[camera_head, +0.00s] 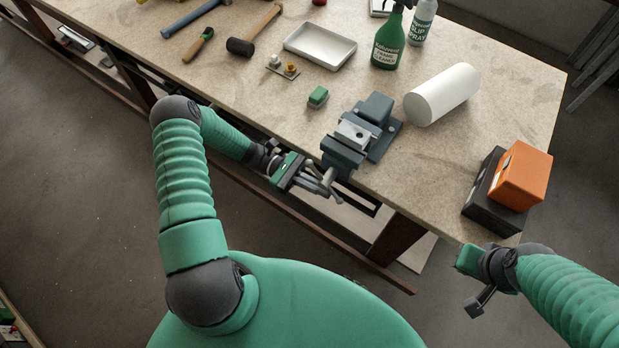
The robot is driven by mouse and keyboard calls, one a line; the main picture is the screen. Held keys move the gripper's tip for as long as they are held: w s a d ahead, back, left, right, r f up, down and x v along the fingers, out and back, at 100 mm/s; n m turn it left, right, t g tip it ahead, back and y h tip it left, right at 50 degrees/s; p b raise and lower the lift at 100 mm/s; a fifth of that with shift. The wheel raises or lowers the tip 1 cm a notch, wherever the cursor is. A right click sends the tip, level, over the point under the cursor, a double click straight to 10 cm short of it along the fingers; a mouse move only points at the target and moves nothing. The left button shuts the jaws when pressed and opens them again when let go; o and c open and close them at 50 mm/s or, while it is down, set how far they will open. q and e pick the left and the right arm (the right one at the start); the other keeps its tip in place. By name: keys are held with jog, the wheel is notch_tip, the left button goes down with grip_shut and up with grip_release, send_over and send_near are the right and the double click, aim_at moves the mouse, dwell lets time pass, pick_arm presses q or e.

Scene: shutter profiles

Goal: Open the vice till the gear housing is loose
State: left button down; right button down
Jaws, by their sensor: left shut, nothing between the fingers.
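The dark blue-grey vice (378,110) is fixed at the near edge of the workbench. A light grey metal block, which looks like the gear housing (352,133), sits between its jaws; no gap beside it can be made out. A pale rounded end of the vice's screw (329,176) shows in front of the bench edge. My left gripper (327,187) is shut and empty at that screw end, overlapping it in the picture; whether they touch is unclear. My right gripper (478,301) hangs at the lower right, away from the vice, its fingers partly hidden.
Near the vice on the workbench (440,165) are a green-topped block (318,97), a white roll (441,94) and a metal tray (320,46).

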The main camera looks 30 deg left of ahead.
pick_arm(q)
jog(key=shift+d+f+h, duration=0.15)
jog(key=shift+f+h, duration=0.05)
jog(key=shift+h, duration=0.3)
jog(key=shift+d+r+h+b, duration=0.25)
jog(key=shift+h+b, duration=0.15)
jog(key=shift+b, duration=0.1)
jog(key=shift+d, duration=0.25)
pick_arm(e)
jog(key=shift+s+x, duration=0.25)
jog(key=shift+x, duration=0.8)
jog(key=shift+d+f, duration=0.1)
jog(key=shift+f, duration=0.1)
pick_arm(q)
jog(key=shift+b, duration=0.3)
